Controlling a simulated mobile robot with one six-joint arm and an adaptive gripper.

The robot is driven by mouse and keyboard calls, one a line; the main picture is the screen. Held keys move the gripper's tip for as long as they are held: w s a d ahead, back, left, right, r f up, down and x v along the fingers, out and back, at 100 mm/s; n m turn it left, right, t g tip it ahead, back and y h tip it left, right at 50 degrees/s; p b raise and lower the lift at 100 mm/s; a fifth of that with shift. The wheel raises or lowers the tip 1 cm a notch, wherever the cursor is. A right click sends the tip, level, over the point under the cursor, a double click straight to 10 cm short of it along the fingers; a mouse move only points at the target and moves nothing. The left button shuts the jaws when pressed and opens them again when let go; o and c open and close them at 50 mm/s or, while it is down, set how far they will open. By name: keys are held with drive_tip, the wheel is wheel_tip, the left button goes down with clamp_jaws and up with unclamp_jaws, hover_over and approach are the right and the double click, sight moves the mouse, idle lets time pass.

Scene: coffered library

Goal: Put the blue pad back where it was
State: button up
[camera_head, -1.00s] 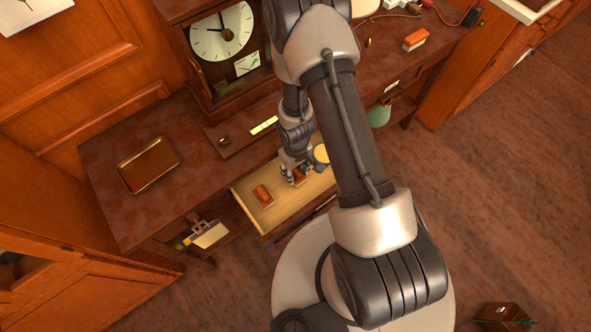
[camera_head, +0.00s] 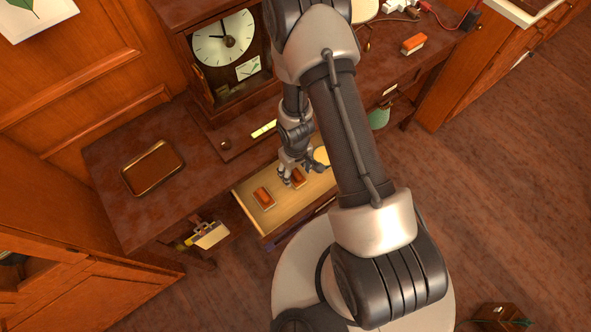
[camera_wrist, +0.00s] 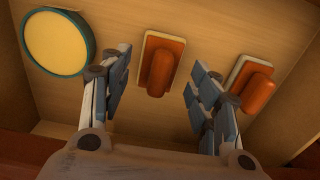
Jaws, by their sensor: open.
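No plainly blue pad shows in these views. Two orange-brown blocks with pale bases lie in the open drawer (camera_head: 283,213): the nearer-to-middle block (camera_head: 298,178) and the other block (camera_head: 263,196). In the wrist view, the first block (camera_wrist: 160,65) lies ahead between my fingers, and the second block (camera_wrist: 254,85) is beyond the right finger. A round yellow disc with a teal rim (camera_wrist: 57,42) lies left of them; it also shows in the head view (camera_head: 321,155), partly behind my arm. My gripper (camera_head: 287,179) is open and empty above the drawer; in the wrist view its fingers (camera_wrist: 158,85) are spread.
A brass tray (camera_head: 153,168) lies on the desk, left of a clock (camera_head: 224,38). Another orange block with a white base (camera_head: 413,44) lies at the desk's right, near a device with a red cable. A white-and-yellow item (camera_head: 210,234) is below the desk edge.

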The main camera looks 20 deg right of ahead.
wheel_tip(320, 180, up, 11)
drive_tip(key=p, duration=1)
wheel_tip(320, 180, up, 26)
drive_tip(key=m+t, duration=0.2)
hover_over(295, 172)
drive_tip(key=w+d, duration=0.2)
drive_tip(key=s+a+r+m+t, duration=0.1)
drive_tip(key=s+r+t, duration=0.1)
drive_tip(key=s+r, duration=1.5)
drive_tip(key=shift+s+a+r+m+t, duration=0.15)
drive_tip(key=shift+a+r+m+t, duration=0.15)
drive_tip(key=shift+a+r, duration=0.1)
